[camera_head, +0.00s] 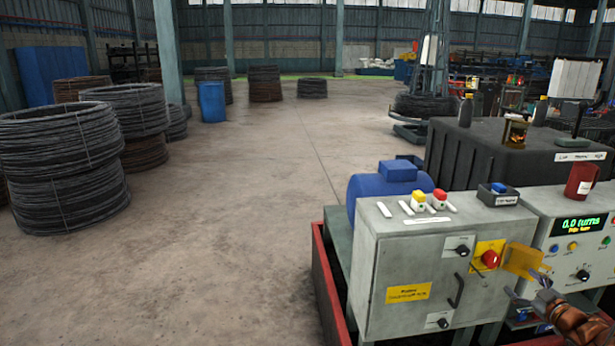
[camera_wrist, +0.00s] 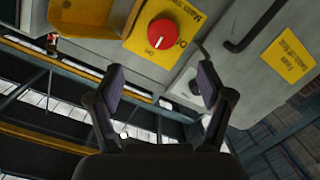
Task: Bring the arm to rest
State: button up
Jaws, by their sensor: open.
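My gripper (camera_wrist: 162,85) is open and empty in the wrist view. Its two dark fingers stand apart, below the red main switch knob (camera_wrist: 163,32) on its yellow plate in that picture. I cannot tell how far the fingertips are from the panel. In the head view, part of my arm shows at the lower right, in front of the grey control cabinet (camera_head: 400,280). The red knob also shows there (camera_head: 490,259), beside a tilted yellow flap (camera_head: 524,261) near my arm.
A display box (camera_head: 573,232) reading 0.0 turns stands right of the cabinet. A handle (camera_head: 457,290) sticks out of the cabinet front. A dark chest (camera_head: 500,158) stands behind. Wire coils (camera_head: 62,170) stand at the left. The floor between is clear.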

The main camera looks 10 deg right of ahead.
jog(key=w+a+r+m+g+h, duration=0.1)
jog(key=w+a+r+g+h, duration=0.1)
jog(key=w+r, duration=0.25)
jog(key=s+a+r+m+g+h, duration=0.2)
jog(key=s+a+r+g, duration=0.1)
jog(key=a, duration=0.5)
jog(key=s+a+r+m+g+h, duration=0.1)
jog(key=s+a+r+m+g, duration=0.25)
jog(key=a, duration=0.55)
jog(key=s+a+f+g+y, duration=0.1)
jog(key=s+a+g+y, duration=0.4)
jog(key=s+a, duration=2.8)
jog(key=s+g, duration=0.2)
jog(key=g, duration=0.3)
jog(key=shift+s+f+y, duration=0.3)
jog(key=shift+f, duration=0.1)
